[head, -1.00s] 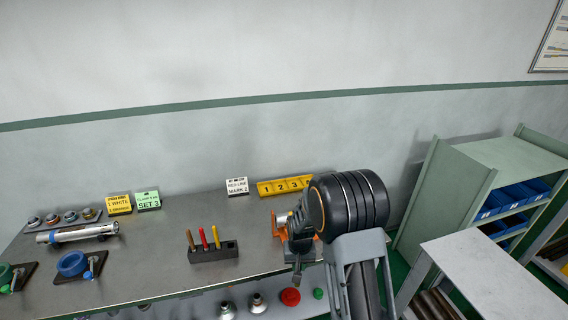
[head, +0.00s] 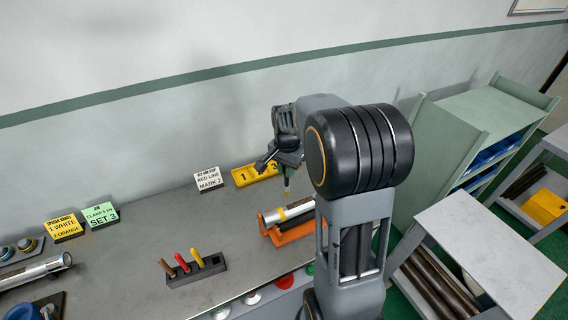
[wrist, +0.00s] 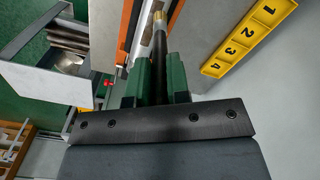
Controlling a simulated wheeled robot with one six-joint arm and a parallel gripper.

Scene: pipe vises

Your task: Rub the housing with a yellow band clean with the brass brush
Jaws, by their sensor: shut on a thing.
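My gripper (head: 287,158) is shut on the brass brush. The brush's dark handle (wrist: 159,60) runs between the green fingers in the wrist view, and its brass-coloured tip (head: 286,188) points down in the head view. The housing with a yellow band (head: 299,209) is a silver cylinder lying in an orange vise (head: 290,232) on the bench, its right part hidden behind my arm. The brush tip hangs above the housing, seemingly apart from it. In the wrist view, the orange vise edge (wrist: 129,14) shows only partly beside the brush.
A block (head: 197,269) with brown, red and yellow handles stands left of the vise. A grey cart (head: 490,250) and green shelf (head: 440,150) are right. The bench between is clear.

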